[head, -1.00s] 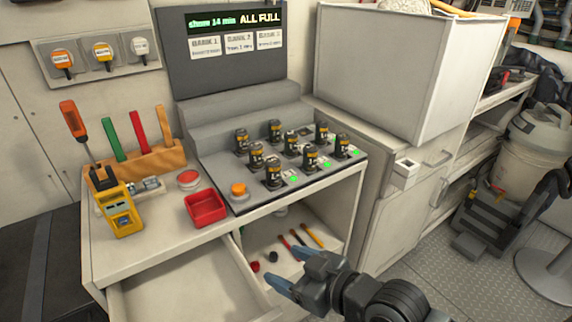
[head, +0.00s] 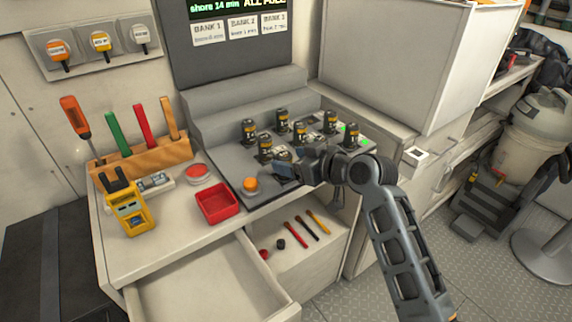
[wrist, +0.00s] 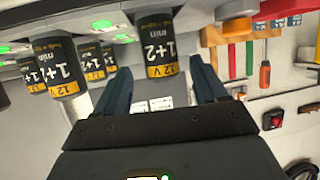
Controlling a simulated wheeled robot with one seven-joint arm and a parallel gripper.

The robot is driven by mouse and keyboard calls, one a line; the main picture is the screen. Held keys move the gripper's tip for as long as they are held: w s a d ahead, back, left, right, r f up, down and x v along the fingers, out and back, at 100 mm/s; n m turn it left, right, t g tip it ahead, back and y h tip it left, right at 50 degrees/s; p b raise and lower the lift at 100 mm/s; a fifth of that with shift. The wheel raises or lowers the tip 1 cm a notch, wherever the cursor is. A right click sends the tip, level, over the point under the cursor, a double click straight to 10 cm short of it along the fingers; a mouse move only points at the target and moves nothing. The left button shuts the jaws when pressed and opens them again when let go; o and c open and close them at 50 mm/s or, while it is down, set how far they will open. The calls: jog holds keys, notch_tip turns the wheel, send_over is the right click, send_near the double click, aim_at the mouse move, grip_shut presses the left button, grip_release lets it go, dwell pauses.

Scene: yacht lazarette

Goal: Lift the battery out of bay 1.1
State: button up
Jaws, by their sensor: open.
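Black batteries with yellow bands stand upright in a grey charger (head: 222,150); one at the back left (head: 249,132) and one in front of it (head: 265,149) show clearly. My gripper (head: 281,168) is low at the charger's front row, its fingers pointing left, and it hides part of that row. In the wrist view, which looks upside down, a battery marked "1+2 min" and 12 V (wrist: 155,45) lies between the two open blue-grey fingers, with a gap on each side. I cannot read which bay it stands in.
An orange button (head: 250,184) and a red tray (head: 217,203) are left of my gripper. More batteries (head: 351,137) stand close on the right. A yellow meter (head: 130,209) and tool rack (head: 140,163) are further left. An open drawer (head: 205,285) juts out below.

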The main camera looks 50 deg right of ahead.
aim_at(280, 157)
jog(key=p+x, duration=0.1)
jog(key=x, duration=0.4)
jog(key=shift+a, duration=0.1)
jog(key=shift+c, duration=0.2)
jog(key=c, duration=1.2)
jog(key=shift+o, duration=0.2)
jog(key=shift+r, duration=0.1)
